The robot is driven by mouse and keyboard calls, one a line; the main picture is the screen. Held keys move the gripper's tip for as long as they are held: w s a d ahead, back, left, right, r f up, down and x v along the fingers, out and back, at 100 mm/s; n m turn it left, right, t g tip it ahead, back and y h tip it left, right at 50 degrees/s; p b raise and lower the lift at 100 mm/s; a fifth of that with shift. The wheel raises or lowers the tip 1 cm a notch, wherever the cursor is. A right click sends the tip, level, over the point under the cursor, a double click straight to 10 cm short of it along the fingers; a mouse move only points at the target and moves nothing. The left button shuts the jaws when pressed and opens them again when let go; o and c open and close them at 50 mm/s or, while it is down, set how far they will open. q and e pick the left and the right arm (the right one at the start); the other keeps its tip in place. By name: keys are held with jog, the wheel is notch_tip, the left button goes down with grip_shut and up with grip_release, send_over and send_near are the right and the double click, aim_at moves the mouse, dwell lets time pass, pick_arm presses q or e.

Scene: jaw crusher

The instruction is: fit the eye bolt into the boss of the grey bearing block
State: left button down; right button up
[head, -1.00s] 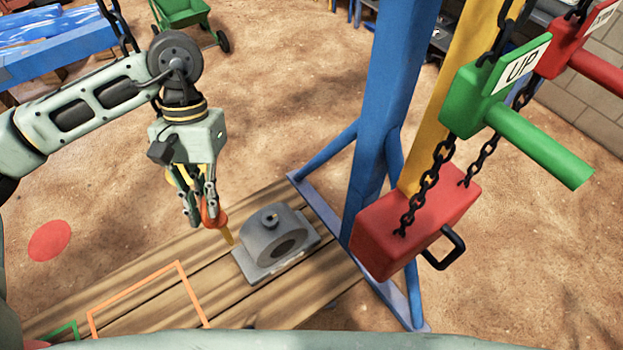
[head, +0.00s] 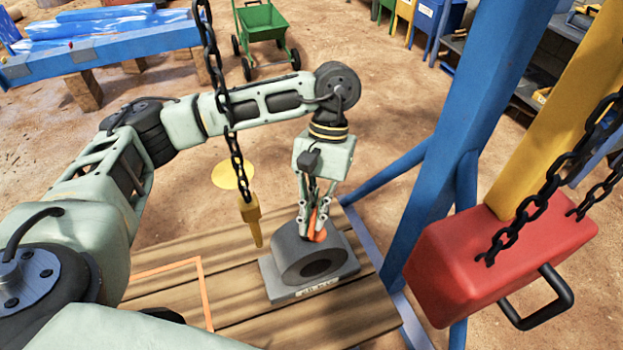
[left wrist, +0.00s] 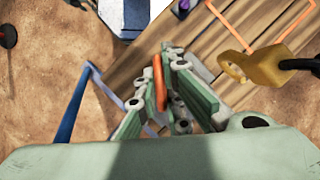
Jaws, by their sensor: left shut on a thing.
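The orange eye bolt (head: 319,236) is held between the fingers of my left gripper (head: 315,222), which is shut on it and points down. The grey bearing block (head: 296,265) sits on the wooden planks, its round bore facing front. The eye bolt is at the top of the block in the head view. The boss is hidden behind the fingers and bolt, so I cannot tell whether the shank is in it. In the left wrist view the orange ring (left wrist: 158,82) stands between the fingers; the block is mostly hidden. My right gripper is not in view.
A yellow hook (head: 251,215) hangs on a black chain left of the gripper, close to it. A blue post (head: 470,110) with braces and a red block (head: 500,260) on chains stand to the right. An orange outline (head: 203,285) marks the planks at left.

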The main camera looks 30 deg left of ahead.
pick_arm(q)
jog(key=w+a+n+t+h+p, duration=0.1)
jog(key=w+a+n+h+p, duration=0.2)
jog(key=w+n+p, duration=0.3)
jog(key=a+n+p, duration=0.1)
jog(key=n+p, duration=0.2)
jog(key=p, duration=0.2)
jog(key=shift+w+a+f+n+t, duration=0.2)
jog(key=shift+a+f+n+t, duration=0.15)
jog(key=shift+a+n+t, duration=0.05)
notch_tip(320, 180, down, 6)
jog(key=b, duration=0.6)
jog(key=shift+r+b, duration=0.1)
jog(key=shift+b, duration=0.3)
jog(key=shift+b, duration=0.6)
jog(key=shift+b, duration=0.3)
